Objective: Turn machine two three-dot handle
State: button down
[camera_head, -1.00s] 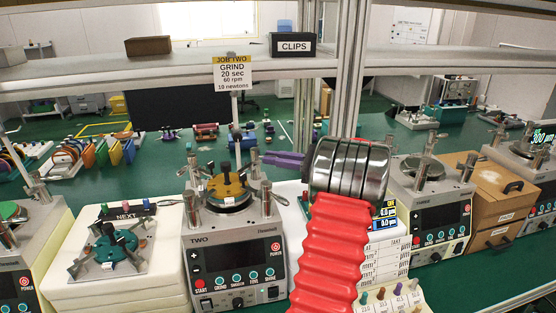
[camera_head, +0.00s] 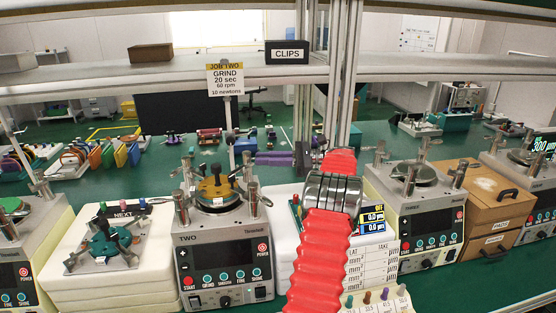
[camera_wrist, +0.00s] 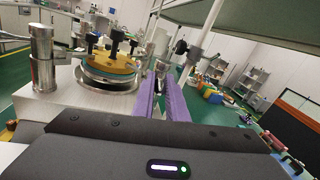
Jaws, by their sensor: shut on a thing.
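Machine two (camera_head: 222,262) stands left of centre, a grey unit with buttons and a yellow-brown disc (camera_head: 216,190) on its round plate. Metal posts with handles ring the plate. My gripper (camera_head: 256,158) has purple fingers that reach in from the right to the back right of the plate. In the wrist view, the fingers of my gripper (camera_wrist: 160,84) are shut on a metal handle (camera_wrist: 161,67) beside the plate. The fingers partly hide this handle. Its dots are too small to make out, so I cannot tell its mark.
A white stand with a green fixture and a NEXT label (camera_head: 124,212) is on the left. Machine three (camera_head: 430,222) and brown boxes (camera_head: 482,195) are on the right. A shelf (camera_head: 150,80) with a CLIPS box (camera_head: 287,52) crosses above, with metal uprights behind my arm.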

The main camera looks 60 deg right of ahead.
jog(key=shift+w+a+n+g+y, duration=0.1)
jog(key=shift+w+n+g+y, duration=0.25)
jog(key=shift+y, duration=0.25)
jog(key=shift+s, duration=0.1)
jog(key=c, duration=1.7)
grip_release()
jog(key=shift+d, duration=0.2)
jog(key=shift+c, duration=0.2)
jog(key=shift+s, duration=0.1)
jog(key=v, duration=0.7)
jog(key=shift+s, duration=0.2)
jog(key=shift+d+f, duration=0.1)
jog(key=shift+c, duration=0.3)
